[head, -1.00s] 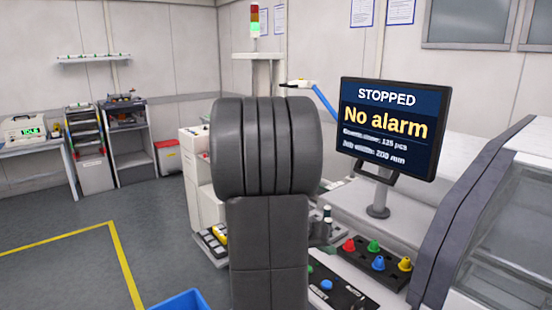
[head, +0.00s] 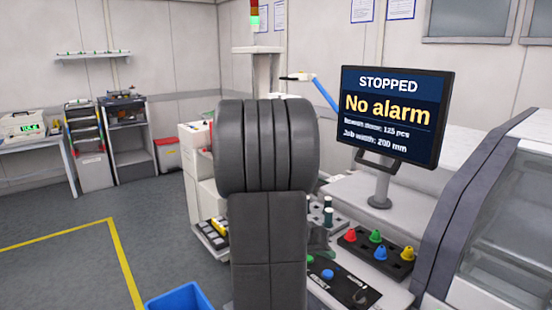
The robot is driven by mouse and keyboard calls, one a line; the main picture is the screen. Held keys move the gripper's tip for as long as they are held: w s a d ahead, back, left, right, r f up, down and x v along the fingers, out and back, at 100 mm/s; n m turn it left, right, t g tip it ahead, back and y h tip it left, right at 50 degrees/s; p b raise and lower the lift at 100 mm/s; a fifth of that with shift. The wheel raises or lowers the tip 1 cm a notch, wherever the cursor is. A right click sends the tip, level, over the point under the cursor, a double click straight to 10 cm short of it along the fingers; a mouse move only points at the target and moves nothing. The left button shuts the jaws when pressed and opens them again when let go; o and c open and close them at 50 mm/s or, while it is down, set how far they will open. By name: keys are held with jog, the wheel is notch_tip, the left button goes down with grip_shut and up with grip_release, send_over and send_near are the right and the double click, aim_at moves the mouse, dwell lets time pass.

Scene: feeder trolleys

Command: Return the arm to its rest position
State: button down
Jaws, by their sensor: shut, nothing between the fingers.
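The thick dark grey links of my arm (head: 267,150) stand upright in the middle of the head view. My gripper is not in view. It may be hidden behind these links, but I cannot tell. No held object shows.
A monitor (head: 394,115) reading "STOPPED, No alarm" stands right of my arm. Below it are a block of coloured knobs (head: 376,248) and a button panel (head: 335,280). A clear-covered machine (head: 500,220) is at the right. A blue bin (head: 180,297) is at the bottom. Open floor lies left.

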jog(key=shift+f+b, duration=0.2)
jog(key=shift+b, duration=0.6)
jog(key=shift+r+b, duration=0.15)
jog(key=shift+b, duration=0.2)
notch_tip(320, 180, up, 2)
jog(key=shift+r+p, duration=0.1)
jog(key=shift+p, duration=0.65)
notch_tip(320, 180, down, 2)
jog(key=shift+s+f+b, duration=0.15)
jog(key=shift+f+b, duration=0.05)
jog(key=shift+b, duration=0.45)
jog(key=shift+r+p, duration=0.45)
jog(key=shift+p, duration=1.35)
jog(key=shift+f+p, duration=0.1)
jog(key=shift+p, duration=0.75)
